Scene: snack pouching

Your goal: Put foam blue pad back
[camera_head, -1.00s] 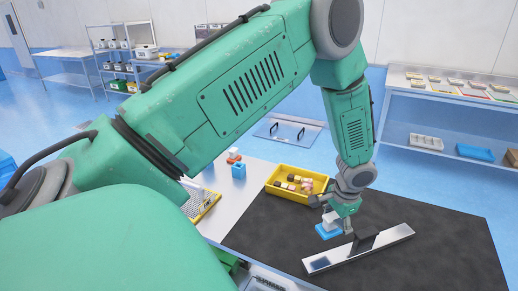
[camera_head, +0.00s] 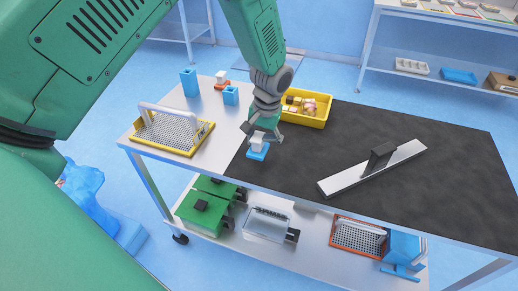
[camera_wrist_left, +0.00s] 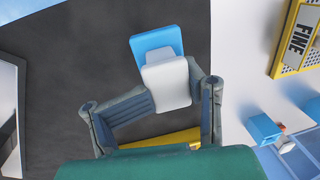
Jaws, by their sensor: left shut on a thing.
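The foam blue pad (camera_head: 257,156) is a flat blue block with a white grip block (camera_head: 259,143) on it. My left gripper (camera_head: 261,134) is shut on the white grip block, with the blue part sticking out beyond it. The left wrist view shows the blue pad (camera_wrist_left: 153,42) and the white block (camera_wrist_left: 167,86) between the fingers (camera_wrist_left: 168,106). The pad is near the left edge of the dark mat (camera_head: 440,190); I cannot tell whether it touches the mat. My right gripper is not in view.
Left of the mat is a bare tabletop strip with a yellow-framed mesh rack (camera_head: 165,138), a tall blue box (camera_head: 189,82), a small blue box (camera_head: 231,96) and an orange-based white block (camera_head: 221,80). A yellow bin (camera_head: 302,121) stands behind. A metal bar (camera_head: 350,178) lies on the mat.

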